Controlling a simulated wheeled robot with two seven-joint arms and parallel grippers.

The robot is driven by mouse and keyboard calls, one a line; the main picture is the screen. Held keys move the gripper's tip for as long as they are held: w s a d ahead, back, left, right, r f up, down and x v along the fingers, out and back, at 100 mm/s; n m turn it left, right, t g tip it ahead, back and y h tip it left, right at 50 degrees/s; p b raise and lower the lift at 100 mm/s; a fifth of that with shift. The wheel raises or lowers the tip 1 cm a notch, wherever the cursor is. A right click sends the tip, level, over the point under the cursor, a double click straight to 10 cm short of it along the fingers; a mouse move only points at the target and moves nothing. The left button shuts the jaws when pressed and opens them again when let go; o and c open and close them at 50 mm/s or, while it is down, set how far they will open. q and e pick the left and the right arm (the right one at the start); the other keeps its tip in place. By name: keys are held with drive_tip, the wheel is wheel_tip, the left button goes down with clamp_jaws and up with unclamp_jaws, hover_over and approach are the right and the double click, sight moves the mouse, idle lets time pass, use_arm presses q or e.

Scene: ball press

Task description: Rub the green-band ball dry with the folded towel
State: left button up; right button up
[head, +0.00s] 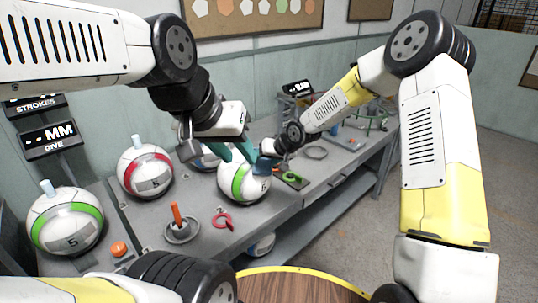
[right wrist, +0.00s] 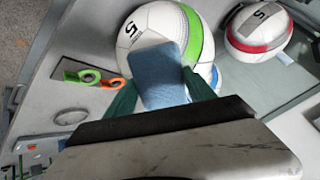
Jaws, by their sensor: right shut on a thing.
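A white ball with a green band (head: 228,184) sits on the bench, and it also shows in the right wrist view (right wrist: 140,38). The folded blue towel (head: 262,167) is at its upper right side, and in the right wrist view the towel (right wrist: 158,78) overlaps the ball; I cannot tell whether they touch. My right gripper (head: 270,156) is shut on the towel. My left gripper (head: 234,154) is above the ball, its teal fingers apart and nothing seen between them. Another green-band ball (head: 66,238) stands at the bench's left end.
A red-band ball (head: 146,185) sits to the left, with another ball partly hidden behind my left gripper. An orange-handled tool (head: 178,222), a red ring (head: 222,220) and an orange knob (head: 119,249) lie in front. A round wooden top (head: 300,287) is nearest.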

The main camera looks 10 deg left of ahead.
sight(257, 164)
drive_tip(key=shift+s+a, duration=0.95)
drive_tip(key=shift+s, duration=0.2)
drive_tip(key=shift+r, duration=0.1)
drive_tip(key=shift+v, duration=3)
drive_tip(key=shift+d, duration=0.15)
drive_tip(key=d+f+m+t+h, duration=0.1)
drive_tip(key=d+m, duration=0.4)
drive_tip(key=d, duration=0.9)
drive_tip(key=w+d+f+m+t+h, duration=0.1)
drive_tip(key=d+f+m+h, duration=0.3)
drive_tip(key=d, duration=1.1)
drive_tip(key=shift+f+m+t+h, duration=0.2)
drive_tip(key=shift+m+t+h, duration=0.5)
drive_tip(key=shift+h, duration=0.2)
drive_tip(key=shift+w, duration=0.1)
